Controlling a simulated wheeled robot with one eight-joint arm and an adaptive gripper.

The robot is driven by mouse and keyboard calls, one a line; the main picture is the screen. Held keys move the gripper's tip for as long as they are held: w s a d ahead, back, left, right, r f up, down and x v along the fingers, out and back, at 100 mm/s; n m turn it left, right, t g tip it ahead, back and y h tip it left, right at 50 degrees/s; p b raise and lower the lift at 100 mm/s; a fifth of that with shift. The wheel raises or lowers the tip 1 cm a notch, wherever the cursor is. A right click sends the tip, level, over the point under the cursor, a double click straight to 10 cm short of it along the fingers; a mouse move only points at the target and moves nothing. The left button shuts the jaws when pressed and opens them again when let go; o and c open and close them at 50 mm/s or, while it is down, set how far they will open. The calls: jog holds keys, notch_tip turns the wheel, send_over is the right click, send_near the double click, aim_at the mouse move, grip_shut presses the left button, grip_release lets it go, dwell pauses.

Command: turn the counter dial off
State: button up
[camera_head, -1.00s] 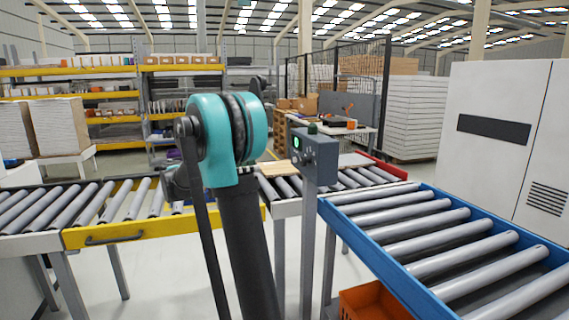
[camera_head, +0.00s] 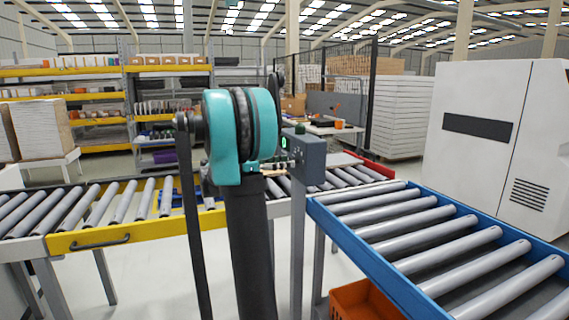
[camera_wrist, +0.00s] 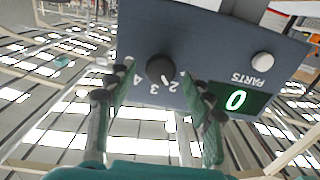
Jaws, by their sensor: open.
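The counter box (camera_head: 308,155) is a grey box on a post, partly covered by my arm in the head view. In the wrist view its panel (camera_wrist: 205,45) appears upside down. The black dial (camera_wrist: 160,69) has a white mark that points toward the printed 2, with 3 and 4 beside it. A display (camera_wrist: 238,99) reads 0 under the word PARTS. My gripper (camera_wrist: 160,82) is open, its two fingers on either side of the dial; I cannot tell whether they touch it.
A white round button (camera_wrist: 262,62) sits on the panel near the display. A blue-framed roller conveyor (camera_head: 420,240) stands right of the post, and a yellow-fronted one (camera_head: 120,235) at left. An orange crate (camera_head: 365,300) is on the floor below.

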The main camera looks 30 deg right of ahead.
jog(key=shift+s+d, duration=0.1)
jog(key=shift+d, duration=0.15)
jog(key=c, duration=1.1)
jog(key=shift+c, duration=0.2)
jog(key=shift+n, duration=3.9)
